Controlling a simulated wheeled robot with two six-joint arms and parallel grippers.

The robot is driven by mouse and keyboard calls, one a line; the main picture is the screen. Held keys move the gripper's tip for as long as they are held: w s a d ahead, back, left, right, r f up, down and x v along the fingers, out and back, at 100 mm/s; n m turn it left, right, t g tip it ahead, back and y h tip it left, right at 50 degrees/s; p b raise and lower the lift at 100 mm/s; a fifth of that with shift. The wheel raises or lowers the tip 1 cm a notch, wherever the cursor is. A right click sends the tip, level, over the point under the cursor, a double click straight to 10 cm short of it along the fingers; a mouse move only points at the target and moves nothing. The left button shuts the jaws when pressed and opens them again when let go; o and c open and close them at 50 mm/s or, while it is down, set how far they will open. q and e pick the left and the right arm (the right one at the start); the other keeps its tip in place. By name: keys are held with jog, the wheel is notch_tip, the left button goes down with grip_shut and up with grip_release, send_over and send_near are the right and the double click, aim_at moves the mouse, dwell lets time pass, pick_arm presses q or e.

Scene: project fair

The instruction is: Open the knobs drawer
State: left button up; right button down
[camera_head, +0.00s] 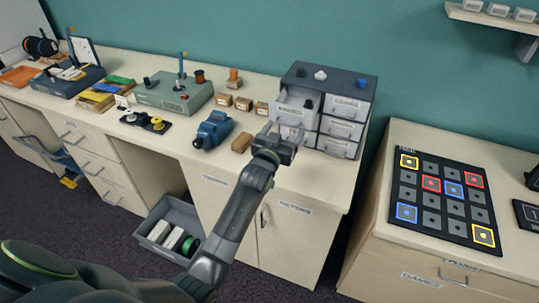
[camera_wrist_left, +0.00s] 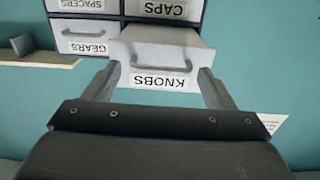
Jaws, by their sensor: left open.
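The grey drawer cabinet (camera_head: 364,88) stands at the counter's right end. Its top-left drawer is pulled out, with a dark item visible inside. The wrist view, upside down, shows this as the knobs drawer (camera_wrist_left: 160,57), its label below a grey handle and its front sticking out past the neighbouring fronts. My left gripper (camera_head: 276,137) is just in front of the cabinet, below the open drawer in the head view. In the wrist view the gripper (camera_wrist_left: 160,88) has its fingers spread wide to either side of the label, with nothing between them. My right gripper is not in view.
The caps drawer (camera_wrist_left: 160,10) and gears drawer (camera_wrist_left: 84,38) are shut. A brown block (camera_head: 241,143) and a blue tool (camera_head: 212,130) lie left of my gripper. Small boxes (camera_head: 243,104) stand behind. Knobs (camera_head: 320,75) sit on the cabinet top.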

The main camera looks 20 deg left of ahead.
pick_arm(q)
jog(key=s+b, duration=0.3)
jog(key=s, duration=1.3)
jog(key=shift+s+a+b, duration=0.15)
jog(key=shift+a+b, duration=0.05)
jog(key=shift+b, duration=0.15)
jog(key=shift+r, duration=0.1)
